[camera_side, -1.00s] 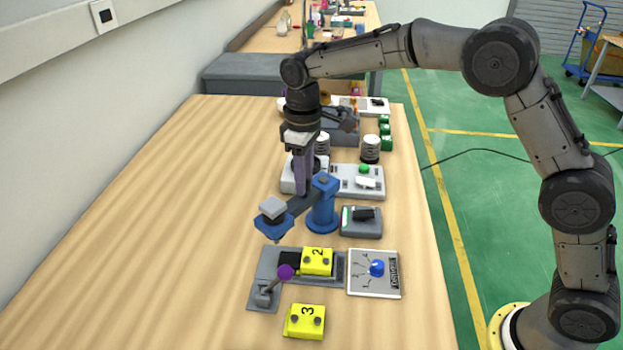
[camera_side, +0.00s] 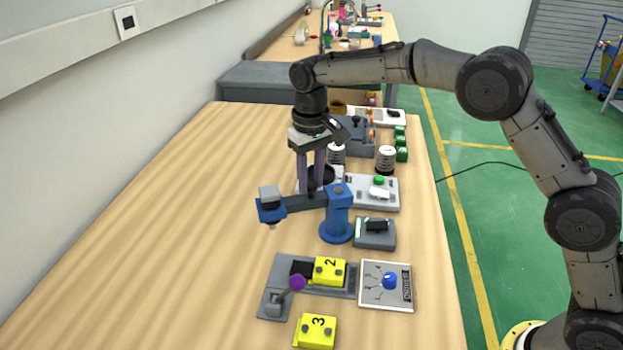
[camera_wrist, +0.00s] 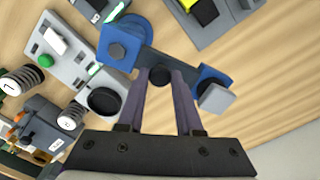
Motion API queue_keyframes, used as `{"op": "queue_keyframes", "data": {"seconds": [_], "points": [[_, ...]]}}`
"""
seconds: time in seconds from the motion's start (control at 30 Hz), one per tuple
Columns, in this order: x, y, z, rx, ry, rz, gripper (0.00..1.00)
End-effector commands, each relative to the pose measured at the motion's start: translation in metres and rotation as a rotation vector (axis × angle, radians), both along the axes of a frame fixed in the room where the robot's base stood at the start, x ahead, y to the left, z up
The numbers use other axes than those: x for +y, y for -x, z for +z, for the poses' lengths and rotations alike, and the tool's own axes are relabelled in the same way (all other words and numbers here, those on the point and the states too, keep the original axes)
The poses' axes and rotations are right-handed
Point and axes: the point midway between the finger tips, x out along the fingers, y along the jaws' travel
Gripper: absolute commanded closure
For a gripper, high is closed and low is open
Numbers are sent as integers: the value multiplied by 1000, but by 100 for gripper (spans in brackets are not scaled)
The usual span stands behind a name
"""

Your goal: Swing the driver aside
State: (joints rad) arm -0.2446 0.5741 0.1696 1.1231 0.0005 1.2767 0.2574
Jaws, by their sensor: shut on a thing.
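The driver is a blue post (camera_side: 338,215) with a dark swing arm (camera_side: 303,202) and a blue head with a grey cap (camera_side: 270,199) at its free end. In the side view the arm points left from the post, over bare table. My gripper (camera_side: 313,192) is shut on the driver's arm partway along it. In the wrist view the fingers of my gripper (camera_wrist: 160,80) close around a dark round knob on the arm, between the post (camera_wrist: 124,42) and the head (camera_wrist: 214,90). The fingers partly hide the knob.
A grey fixture (camera_side: 327,288) holding yellow block 2 (camera_side: 330,270) and a purple-knobbed lever (camera_side: 297,282) lies in front. Yellow block 3 (camera_side: 316,331) and a blue dial panel (camera_side: 388,284) are near. A grey switch box (camera_side: 375,233) stands right of the post. The left table is clear.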

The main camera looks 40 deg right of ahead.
Motion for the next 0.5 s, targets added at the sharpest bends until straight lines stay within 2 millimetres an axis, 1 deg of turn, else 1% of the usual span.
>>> {"op": "queue_keyframes", "data": {"seconds": [0.03, 0.33, 0.37, 0.5], "points": [[0, -2, 3, -9, -2, -4, 100], [0, -3, 3, -11, -2, -5, 100], [0, -3, 3, -11, -2, -5, 62], [0, -2, 2, -8, -1, -4, 37]]}}
